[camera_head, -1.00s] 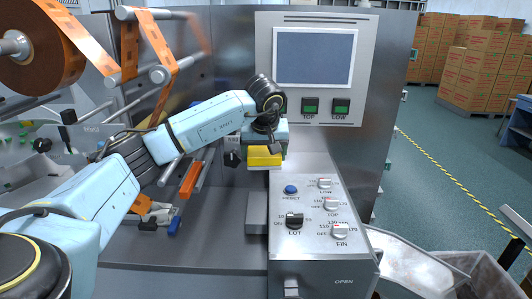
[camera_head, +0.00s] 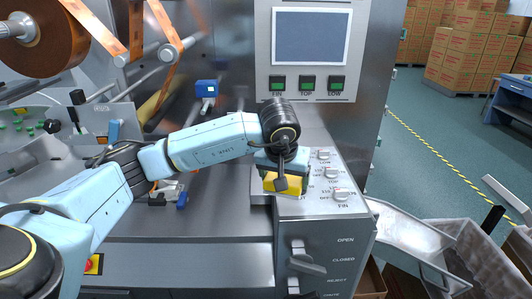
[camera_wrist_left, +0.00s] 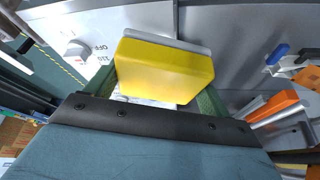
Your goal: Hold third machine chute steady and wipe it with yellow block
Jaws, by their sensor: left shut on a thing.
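The yellow block (camera_head: 296,187) is in my left gripper (camera_head: 282,178), which is shut on it at the left edge of the machine's knob panel. In the left wrist view the block (camera_wrist_left: 165,72) sits between the green fingers, with a grey strip along its far edge. Whether the block touches the panel I cannot tell. A shiny metal chute (camera_head: 405,232) slopes down to the right from the machine's right side, apart from the block. I cannot tell whether it is the third chute. My right gripper is not in view.
The knob panel (camera_head: 345,207) stands under my left gripper, with a screen (camera_head: 310,36) behind it. A grey bin (camera_head: 482,262) stands at the lower right. A film roll (camera_head: 42,40) hangs at the upper left. Open floor lies right of the machine.

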